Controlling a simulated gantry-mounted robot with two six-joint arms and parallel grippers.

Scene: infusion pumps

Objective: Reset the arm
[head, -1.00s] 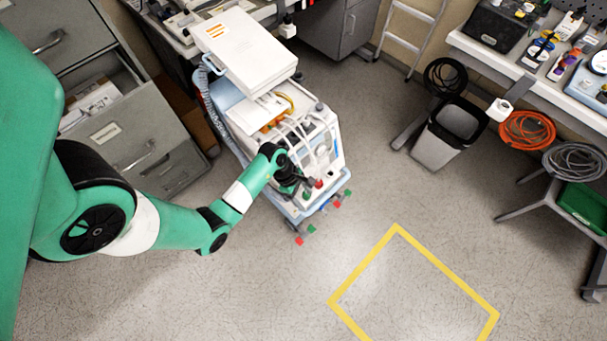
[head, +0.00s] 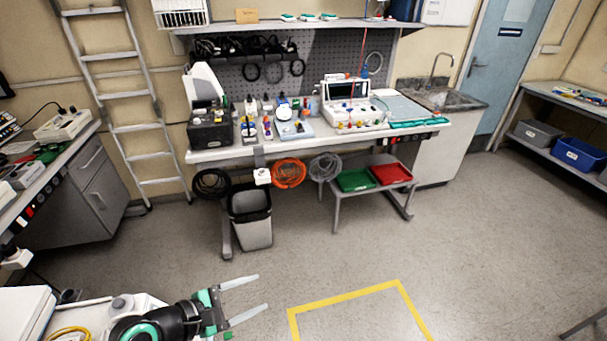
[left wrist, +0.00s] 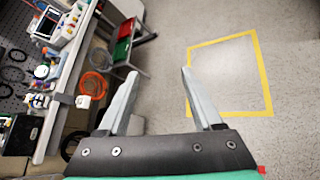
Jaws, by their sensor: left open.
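My left gripper (head: 262,298) is at the bottom left of the head view, its two pale fingers spread apart with nothing between them. It also shows in the left wrist view (left wrist: 156,95), open over bare floor. In the head view it is beside the white medical cart (head: 140,305), of which only a part shows at the bottom left edge. My right gripper is not in view.
A workbench (head: 320,146) with devices stands along the back wall. Under it are a grey bin (head: 252,230), an orange cable coil (head: 288,173) and a low stand with green (head: 354,180) and red trays (head: 391,174). The floor inside the yellow outline (head: 345,297) is clear.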

